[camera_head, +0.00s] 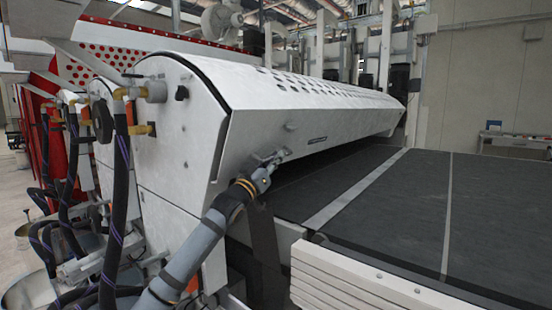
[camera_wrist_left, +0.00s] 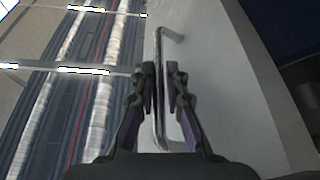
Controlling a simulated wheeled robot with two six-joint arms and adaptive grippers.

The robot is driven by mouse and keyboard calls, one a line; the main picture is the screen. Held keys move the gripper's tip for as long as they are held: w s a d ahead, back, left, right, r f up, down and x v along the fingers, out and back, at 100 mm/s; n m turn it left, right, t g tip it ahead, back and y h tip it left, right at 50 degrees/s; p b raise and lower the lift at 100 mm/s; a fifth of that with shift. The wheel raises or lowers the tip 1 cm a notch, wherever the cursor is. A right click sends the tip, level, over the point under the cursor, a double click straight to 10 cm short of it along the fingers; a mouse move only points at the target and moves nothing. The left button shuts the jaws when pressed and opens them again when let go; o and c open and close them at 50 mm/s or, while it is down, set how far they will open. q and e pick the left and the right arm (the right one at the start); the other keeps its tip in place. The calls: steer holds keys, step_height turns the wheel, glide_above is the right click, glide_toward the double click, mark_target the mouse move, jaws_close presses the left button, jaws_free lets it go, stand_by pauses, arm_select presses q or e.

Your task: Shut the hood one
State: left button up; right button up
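The hood (camera_head: 290,110) is a long white curved cover with rows of holes along its top. Its lower front edge stands above the dark belt, with a dark gap beneath it. My left gripper (camera_head: 272,160) is at the near end of the hood's front face, at a small handle (camera_head: 284,154). In the left wrist view, the fingers of my left gripper (camera_wrist_left: 161,78) are close together, one on each side of the metal bar handle (camera_wrist_left: 158,120). They look closed on the bar, though contact is hard to make out. My right gripper is not in view.
A wide dark belt (camera_head: 395,200) with pale stripes runs under and right of the hood. White slats (camera_head: 350,285) edge it in front. Black hoses (camera_head: 118,200) hang by the hood's left end panel (camera_head: 175,150). A red perforated machine part (camera_head: 95,65) stands behind.

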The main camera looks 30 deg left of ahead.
arm_select(q)
steer(key=o, duration=0.4)
steer(key=shift+w+a+f, duration=0.1)
steer(key=shift+a+f, duration=0.3)
steer(key=shift+f, duration=0.05)
steer(key=shift+d, duration=0.1)
steer(key=shift+d+r, duration=0.1)
steer(key=shift+r, duration=0.1)
steer(key=d+r+n+p, duration=0.1)
steer(key=d+r+p, duration=0.2)
steer(key=r+p, duration=0.4)
steer(key=d+r+n+y+p, duration=0.1)
steer(key=r+p, duration=0.6)
steer(key=r, duration=0.7)
steer(key=d+r+n+y+p, duration=0.1)
steer(key=d+r+p, duration=0.3)
steer(key=r+p, duration=0.4)
step_height(320, 180, up, 2)
steer(key=shift+s+d+r+n+g, duration=0.25)
steer(key=shift+d+n+g, duration=0.1)
steer(key=shift+n, duration=0.35)
